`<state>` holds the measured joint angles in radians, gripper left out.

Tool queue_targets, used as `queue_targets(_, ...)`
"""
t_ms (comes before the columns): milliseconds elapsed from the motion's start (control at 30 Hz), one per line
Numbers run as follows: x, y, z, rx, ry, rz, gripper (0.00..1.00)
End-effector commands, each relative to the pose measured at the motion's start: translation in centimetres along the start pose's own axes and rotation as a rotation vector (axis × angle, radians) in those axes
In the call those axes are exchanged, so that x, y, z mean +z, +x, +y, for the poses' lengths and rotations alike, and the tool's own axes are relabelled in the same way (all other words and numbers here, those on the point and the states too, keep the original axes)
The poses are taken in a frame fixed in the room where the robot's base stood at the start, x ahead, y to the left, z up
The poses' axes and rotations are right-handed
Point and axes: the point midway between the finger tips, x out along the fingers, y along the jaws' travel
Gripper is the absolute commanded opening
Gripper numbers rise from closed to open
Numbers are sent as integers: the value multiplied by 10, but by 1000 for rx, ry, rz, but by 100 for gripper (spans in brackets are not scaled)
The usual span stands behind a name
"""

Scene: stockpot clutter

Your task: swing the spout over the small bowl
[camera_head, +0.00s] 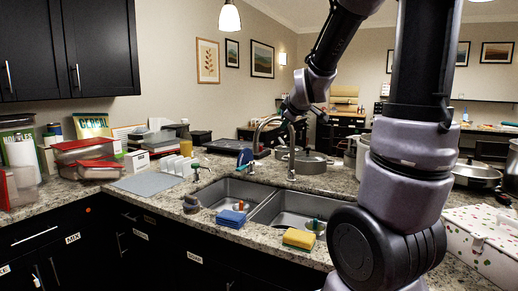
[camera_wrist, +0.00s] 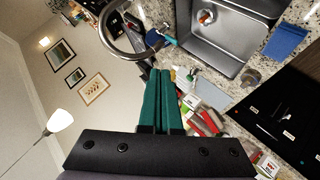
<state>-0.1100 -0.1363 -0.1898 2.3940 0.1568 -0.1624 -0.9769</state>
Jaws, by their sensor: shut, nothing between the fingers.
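The chrome faucet spout (camera_head: 263,125) rises behind the sink and arches to the left in the head view. Its curved tube also shows in the wrist view (camera_wrist: 107,37). The left sink bowl (camera_head: 215,190) looks the smaller of the two and holds an orange-tipped item. It also shows in the wrist view (camera_wrist: 232,55). I cannot tell exactly where the spout's outlet sits above the bowls. My gripper (camera_wrist: 160,72) has its green fingers shut together, empty, pointing toward the spout; contact is unclear.
A blue cloth (camera_head: 231,218) and a yellow sponge (camera_head: 298,238) lie on the front sink edge. A blue-headed brush (camera_head: 245,157) is near the spout. Pots (camera_head: 311,163) stand behind. Containers (camera_head: 85,150) crowd the left counter; a grey mat (camera_head: 146,182) lies flat.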

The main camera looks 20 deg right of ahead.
Motion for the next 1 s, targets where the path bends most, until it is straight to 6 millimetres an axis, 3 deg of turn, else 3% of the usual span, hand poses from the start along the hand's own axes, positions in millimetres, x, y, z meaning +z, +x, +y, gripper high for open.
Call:
queue_targets(33,4,22,2,30,-123,-2,0)
queue_targets(200,12,89,13,190,-642,-8,0)
queue_targets(367,18,141,9,344,-1167,-48,0)
queue_targets(500,21,176,-8,476,-1624,-94,0)
queue_targets(700,22,201,-36,626,-2081,-147,0)
queue_targets(833,21,206,-46,674,-2203,-160,0)
queue_targets(1000,15,217,-42,686,-2224,-165,0)
